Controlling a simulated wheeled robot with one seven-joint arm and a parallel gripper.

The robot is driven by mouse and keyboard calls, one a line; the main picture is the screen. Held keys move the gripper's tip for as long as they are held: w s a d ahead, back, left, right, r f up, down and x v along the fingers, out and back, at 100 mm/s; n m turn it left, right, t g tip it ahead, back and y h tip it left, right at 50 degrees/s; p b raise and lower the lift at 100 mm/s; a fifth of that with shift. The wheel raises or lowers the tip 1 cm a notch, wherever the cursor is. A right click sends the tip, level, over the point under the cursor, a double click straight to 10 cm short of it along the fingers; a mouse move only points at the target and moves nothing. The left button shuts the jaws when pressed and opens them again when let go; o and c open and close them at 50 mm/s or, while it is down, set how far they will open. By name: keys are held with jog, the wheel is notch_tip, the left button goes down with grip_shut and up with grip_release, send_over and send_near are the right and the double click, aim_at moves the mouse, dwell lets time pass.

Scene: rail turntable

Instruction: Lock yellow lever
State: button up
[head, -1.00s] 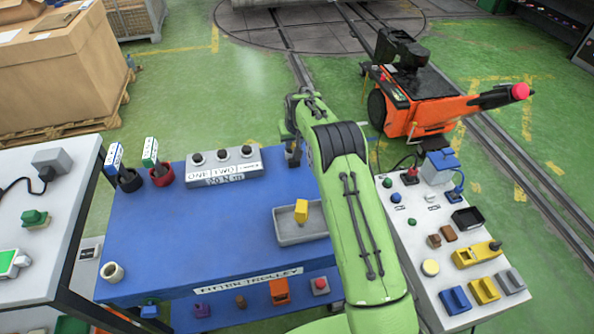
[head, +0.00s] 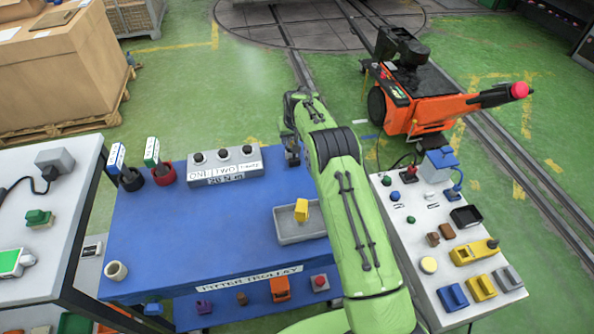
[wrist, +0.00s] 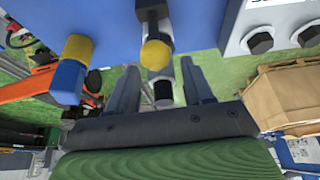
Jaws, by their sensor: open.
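In the wrist view a round yellow knob (wrist: 155,53) sits on a grey and dark fitting beside the blue trolley top, and I take it for the end of the yellow lever. My gripper (wrist: 160,68) is open, with one finger on each side of the knob and no visible grip on it. I cannot tell whether the fingers touch it. In the head view my gripper (head: 291,148) is at the trolley's back right corner, and my arm hides much of that spot. The lever itself is not clear there.
The blue trolley (head: 200,245) holds a grey box (head: 222,167) with black knobs and a grey tray (head: 290,235) with a yellow block (head: 301,210). A yellow-and-blue cylinder (wrist: 76,55) stands left in the wrist view. An orange machine (head: 415,115) is behind.

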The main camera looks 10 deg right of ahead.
jog(key=shift+p+v, duration=0.6)
jog(key=shift+v, duration=2.9)
jog(key=shift+s, duration=0.15)
jog(key=shift+r, duration=0.2)
jog(key=s+r, duration=1.8)
jog(key=r, duration=0.1)
jog(key=s+f+t, duration=0.1)
jog(key=s, duration=2.6)
jog(key=shift+f, duration=0.25)
